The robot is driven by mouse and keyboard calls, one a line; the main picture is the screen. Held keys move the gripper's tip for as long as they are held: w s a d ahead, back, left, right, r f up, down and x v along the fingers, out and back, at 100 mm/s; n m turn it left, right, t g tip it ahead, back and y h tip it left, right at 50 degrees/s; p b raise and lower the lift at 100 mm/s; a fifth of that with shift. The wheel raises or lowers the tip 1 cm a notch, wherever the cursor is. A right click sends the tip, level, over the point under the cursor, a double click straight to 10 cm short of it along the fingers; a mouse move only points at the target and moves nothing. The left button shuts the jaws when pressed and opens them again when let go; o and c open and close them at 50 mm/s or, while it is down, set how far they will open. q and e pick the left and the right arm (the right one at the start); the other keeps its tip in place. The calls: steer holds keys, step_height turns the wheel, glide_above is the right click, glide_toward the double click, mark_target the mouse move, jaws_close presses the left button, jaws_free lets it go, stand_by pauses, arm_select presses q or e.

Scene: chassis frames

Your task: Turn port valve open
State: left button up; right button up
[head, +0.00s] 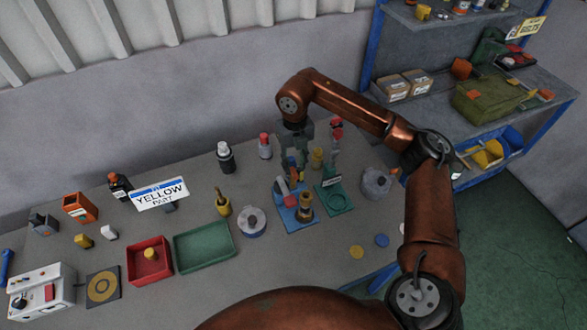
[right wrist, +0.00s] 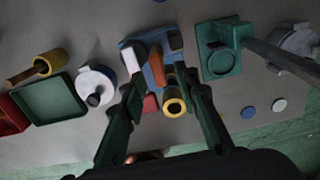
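A valve fixture with a blue base (head: 297,220) stands on the bench, carrying a brass fitting (head: 305,207) and a red part (head: 290,201). In the right wrist view its blue plate (right wrist: 172,76) lies ahead of the fingers, with an orange lever-like part (right wrist: 157,72) and a yellow-rimmed fitting (right wrist: 174,106). A green fixture (head: 339,201) stands just right of it. Which part is the port valve is not clear. My right gripper (right wrist: 167,92) is open, its fingers apart on either side of the blue fixture. I cannot tell whether they touch it. My left gripper is not in view.
Left of the blue fixture are a round white-and-grey canister (head: 251,222), a yellow-handled tool (head: 222,204) and a green tray (head: 204,246). A grey pot (head: 376,182) stands to the right. Yellow (head: 356,252) and blue (head: 381,240) discs lie near the front edge.

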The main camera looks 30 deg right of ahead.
mark_target(294, 173)
steer(key=shift+f, duration=1.4)
steer(key=shift+a, duration=0.1)
steer(key=shift+c, duration=0.4)
jaws_close()
